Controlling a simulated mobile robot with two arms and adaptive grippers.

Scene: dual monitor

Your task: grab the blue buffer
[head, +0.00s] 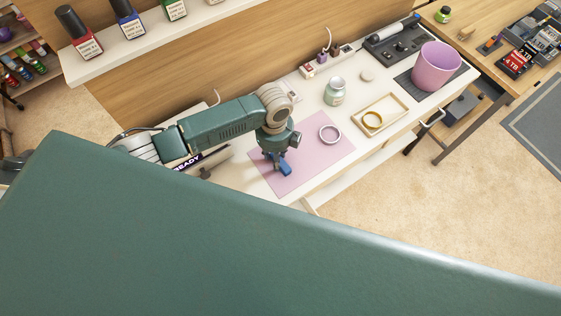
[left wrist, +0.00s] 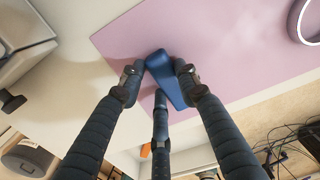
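The blue buffer (left wrist: 168,78) is a small blue block with a rounded end, at the edge of the pink mat. In the head view the buffer (head: 286,170) shows just below my left gripper (head: 276,158), partly hidden by it. In the left wrist view, the dark fingers of my left gripper (left wrist: 158,78) surround the block, with one fingertip on each side and a third finger below. The fingertips are very close to the block; I cannot tell whether they press on it. My right gripper is in neither view.
The pink mat (head: 325,155) lies on a white desk and holds a silver ring (head: 329,134). A wooden tray (head: 394,108) with a gold ring (head: 373,119), a pale green jar (head: 334,92) and a pink cup (head: 436,66) stand further right. A shelf with bottles (head: 78,32) hangs behind.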

